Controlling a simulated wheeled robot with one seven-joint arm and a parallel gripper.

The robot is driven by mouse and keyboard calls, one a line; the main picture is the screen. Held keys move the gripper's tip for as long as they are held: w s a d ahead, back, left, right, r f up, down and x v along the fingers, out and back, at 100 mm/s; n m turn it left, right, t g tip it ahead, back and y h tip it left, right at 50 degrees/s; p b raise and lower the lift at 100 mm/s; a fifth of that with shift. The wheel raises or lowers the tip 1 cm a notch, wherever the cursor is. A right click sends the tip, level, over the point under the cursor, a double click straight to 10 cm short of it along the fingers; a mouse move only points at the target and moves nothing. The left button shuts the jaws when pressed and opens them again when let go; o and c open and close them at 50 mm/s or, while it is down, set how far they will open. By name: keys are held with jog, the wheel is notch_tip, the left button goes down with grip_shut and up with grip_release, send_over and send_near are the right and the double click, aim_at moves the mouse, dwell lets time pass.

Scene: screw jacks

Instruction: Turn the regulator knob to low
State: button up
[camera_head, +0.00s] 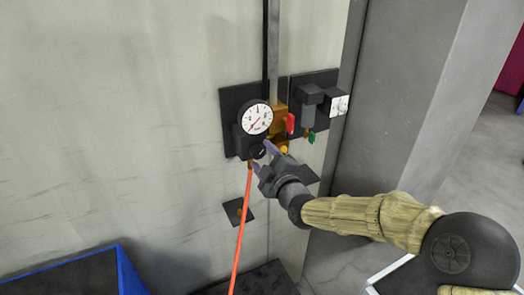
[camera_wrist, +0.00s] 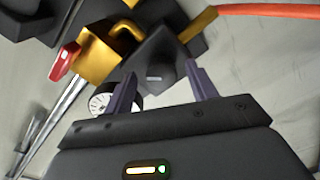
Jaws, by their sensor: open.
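The regulator (camera_head: 242,140) is a black body on a dark wall plate with a round white gauge (camera_head: 257,118) on top. The gauge has a red needle pointing to the lower left. The dark regulator knob (camera_head: 257,151) sits below the gauge. My gripper (camera_head: 263,158) is open at the knob, with one purple finger above right and one below. In the wrist view the knob (camera_wrist: 156,76) shows a small pale mark and lies between the two open fingertips (camera_wrist: 160,70). I cannot tell whether either finger touches it. The left finger partly hides the gauge (camera_wrist: 99,103).
A brass fitting (camera_head: 279,122) with a red handle (camera_head: 290,123) is right of the gauge. A black device with a green tab (camera_head: 311,137) and a white switch plate (camera_head: 338,104) are further right. An orange hose (camera_head: 241,225) hangs down from the regulator. A blue-edged bin (camera_head: 125,268) stands lower left.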

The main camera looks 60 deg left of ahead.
jog(key=shift+a, duration=0.6)
jog(key=c, duration=1)
jog(key=shift+f+m+b, duration=0.15)
jog(key=shift+m+b, duration=0.15)
jog(key=shift+b, duration=0.2)
